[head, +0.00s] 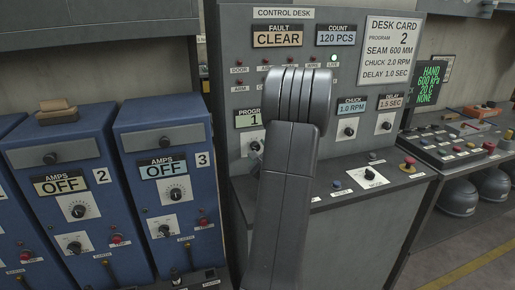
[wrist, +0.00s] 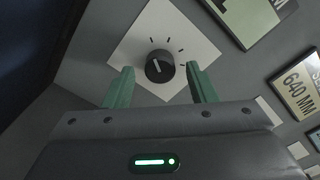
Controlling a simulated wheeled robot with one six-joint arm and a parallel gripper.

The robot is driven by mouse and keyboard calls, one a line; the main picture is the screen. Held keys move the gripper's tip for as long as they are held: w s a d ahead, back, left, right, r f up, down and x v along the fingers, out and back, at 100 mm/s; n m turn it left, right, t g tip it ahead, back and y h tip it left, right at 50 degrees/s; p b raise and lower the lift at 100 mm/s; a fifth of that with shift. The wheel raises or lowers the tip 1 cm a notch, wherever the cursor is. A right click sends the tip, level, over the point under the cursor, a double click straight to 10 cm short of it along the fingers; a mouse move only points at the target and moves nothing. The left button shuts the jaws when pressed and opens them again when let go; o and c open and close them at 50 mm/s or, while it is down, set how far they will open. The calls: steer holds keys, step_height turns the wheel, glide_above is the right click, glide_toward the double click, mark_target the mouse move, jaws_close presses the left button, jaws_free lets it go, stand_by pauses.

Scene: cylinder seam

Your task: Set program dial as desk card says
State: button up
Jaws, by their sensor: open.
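The program dial, a black round knob (wrist: 160,66) on a white plate with tick marks, is in the middle of the wrist view. Its pointer line points up and slightly left in that view. My gripper (wrist: 160,68) is open, its two green fingers on either side of the knob; I cannot tell whether they touch it. In the head view the program display (head: 249,119) reads 1, and its knob (head: 255,146) is partly hidden by my arm.
A display (wrist: 303,88) reading 640 MM is beside the dial in the wrist view. The chuck knob (head: 347,129) and delay knob (head: 384,122) are to the right on the desk. A mode knob (head: 370,175) is on the lower ledge. Blue AMPS cabinets (head: 165,195) stand at left.

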steer(key=shift+w+a, duration=0.15)
steer(key=shift+w, duration=0.3)
steer(key=c, duration=1)
steer(key=shift+f+m+b, duration=0.1)
steer(key=shift+m+b, duration=0.2)
steer(key=m+b, duration=0.1)
steer(key=m, duration=0.1)
steer(key=shift+m+b, duration=0.85)
steer(key=shift+m, duration=1.75)
